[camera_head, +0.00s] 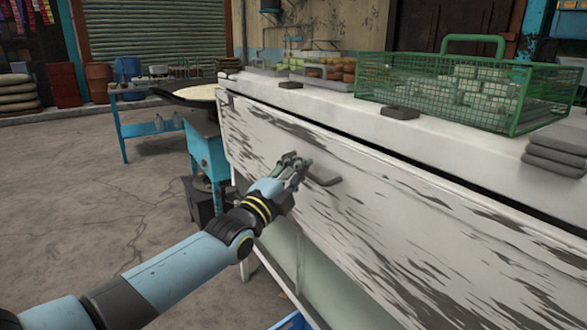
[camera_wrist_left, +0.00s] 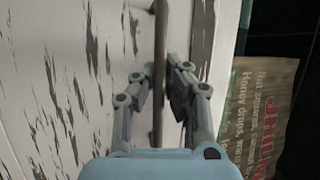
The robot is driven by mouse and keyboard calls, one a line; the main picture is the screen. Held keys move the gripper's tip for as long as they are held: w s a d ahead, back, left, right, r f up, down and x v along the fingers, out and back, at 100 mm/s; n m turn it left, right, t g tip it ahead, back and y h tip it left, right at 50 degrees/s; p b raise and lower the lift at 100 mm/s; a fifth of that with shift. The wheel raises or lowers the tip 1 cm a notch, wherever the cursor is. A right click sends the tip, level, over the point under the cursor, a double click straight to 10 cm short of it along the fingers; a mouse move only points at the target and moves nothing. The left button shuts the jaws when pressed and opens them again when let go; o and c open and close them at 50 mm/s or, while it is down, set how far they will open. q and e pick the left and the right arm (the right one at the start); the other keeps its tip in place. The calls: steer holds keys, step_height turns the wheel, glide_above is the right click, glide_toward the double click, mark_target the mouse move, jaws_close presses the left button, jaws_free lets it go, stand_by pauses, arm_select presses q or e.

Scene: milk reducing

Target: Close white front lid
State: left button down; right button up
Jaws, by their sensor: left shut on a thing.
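The white front lid (camera_head: 370,215) is a long panel with worn, dark-streaked paint on the front of the counter. It hangs nearly upright, slightly tilted, with a dark gap along its top edge. A grey bar handle (camera_head: 325,181) sticks out from it. My left gripper (camera_head: 296,166) is at the handle's left part. In the left wrist view the gripper (camera_wrist_left: 160,80) has its fingers on both sides of the handle bar (camera_wrist_left: 159,45), shut on it. The lid also fills the left of that view (camera_wrist_left: 50,90). My right gripper is not in view.
A green wire basket (camera_head: 450,90) with pale cubes stands on the counter top (camera_head: 330,88). Grey stacked slabs (camera_head: 558,150) lie at the right. A blue stand (camera_head: 207,150) with a round pan (camera_head: 195,92) is beyond the lid.

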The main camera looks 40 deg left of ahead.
arm_select(q)
steer(key=shift+r, duration=0.1)
steer(key=shift+w+d+r, duration=0.15)
steer(key=shift+w+d, duration=0.05)
steer(key=shift+w, duration=0.3)
steer(key=shift+w+d+r, duration=0.15)
steer(key=shift+w+d, duration=0.05)
steer(key=shift+w, duration=0.3)
steer(key=c, duration=1.4)
jaws_free()
steer(key=shift+f, duration=0.1)
steer(key=v, duration=1.2)
steer(key=shift+s, duration=0.15)
